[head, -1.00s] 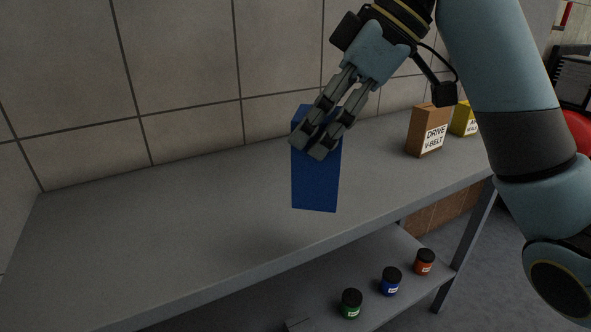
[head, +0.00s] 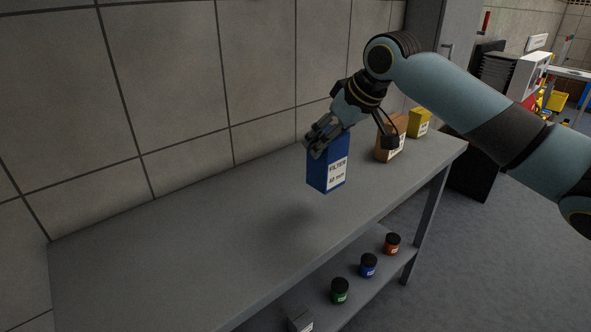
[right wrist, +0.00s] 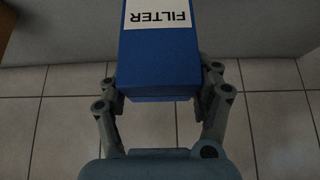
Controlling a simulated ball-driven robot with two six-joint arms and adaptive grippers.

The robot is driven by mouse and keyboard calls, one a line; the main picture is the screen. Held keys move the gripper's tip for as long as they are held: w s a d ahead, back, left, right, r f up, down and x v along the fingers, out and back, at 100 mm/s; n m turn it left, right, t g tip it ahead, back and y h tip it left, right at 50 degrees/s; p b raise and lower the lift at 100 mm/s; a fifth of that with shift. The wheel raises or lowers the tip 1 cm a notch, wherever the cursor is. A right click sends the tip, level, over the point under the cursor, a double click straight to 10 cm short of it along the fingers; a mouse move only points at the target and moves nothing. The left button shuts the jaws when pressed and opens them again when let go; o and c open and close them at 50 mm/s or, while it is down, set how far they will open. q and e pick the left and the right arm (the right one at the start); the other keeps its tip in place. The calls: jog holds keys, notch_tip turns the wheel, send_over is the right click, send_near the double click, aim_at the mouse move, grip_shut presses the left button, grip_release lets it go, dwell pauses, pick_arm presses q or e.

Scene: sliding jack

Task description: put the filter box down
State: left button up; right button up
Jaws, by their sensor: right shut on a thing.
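The blue filter box (head: 317,172) is upright in the head view, with a white label reading FILTER facing front right. My right gripper (head: 318,140) is shut on its upper part. A shadow lies on the grey bench top (head: 200,230) to the lower left of the box, and the box looks held above the surface. In the right wrist view the filter box (right wrist: 160,62) sits between the two fingers of the gripper (right wrist: 160,92), its label upside down. My left gripper is in neither view.
A brown drive V-belt box (head: 384,150) and a yellow box (head: 419,122) stand farther along the bench, to the right. A tiled wall (head: 170,90) runs behind. Green (head: 340,290), blue (head: 368,265) and orange (head: 392,243) jars stand on the lower shelf. The bench's left part is clear.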

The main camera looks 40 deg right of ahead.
jog(key=w+a+f, duration=0.5)
jog(key=w+f, duration=0.1)
jog(key=f, duration=0.3)
jog(key=shift+w+p, duration=0.35)
jog(key=shift+w, duration=0.05)
jog(key=shift+a+f, duration=0.1)
jog(key=shift+f, duration=0.05)
jog(key=o, duration=1.4)
jog(key=v, duration=1.2)
